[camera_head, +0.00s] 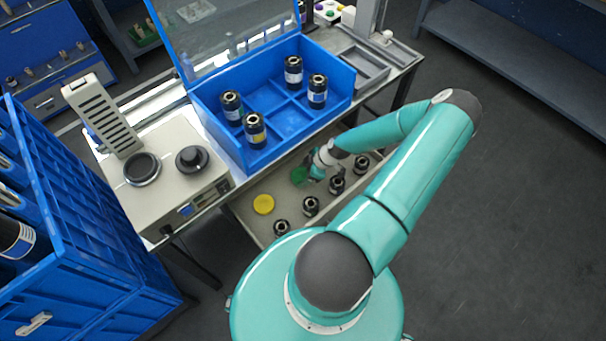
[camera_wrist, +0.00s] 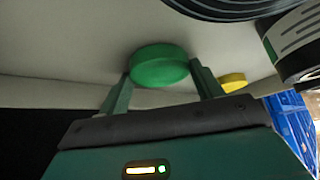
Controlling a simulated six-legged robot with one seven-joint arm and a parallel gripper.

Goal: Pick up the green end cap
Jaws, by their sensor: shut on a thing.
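The green end cap (camera_wrist: 160,66) is a flat round disc held between the two fingers of my gripper (camera_wrist: 162,84) in the wrist view. One finger touches it on each side. In the head view the green cap (camera_head: 299,175) shows at the tip of my gripper (camera_head: 308,172), over the grey tray below the blue bin. I cannot tell whether the cap is clear of the tray surface.
A yellow cap (camera_head: 263,204) lies in the grey tray (camera_head: 240,222), left of my gripper. Several black cylinders (camera_head: 311,206) stand in the same tray close by. A blue divided bin (camera_head: 285,118) with black cylinders stands behind. A beige device (camera_head: 165,180) is at left.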

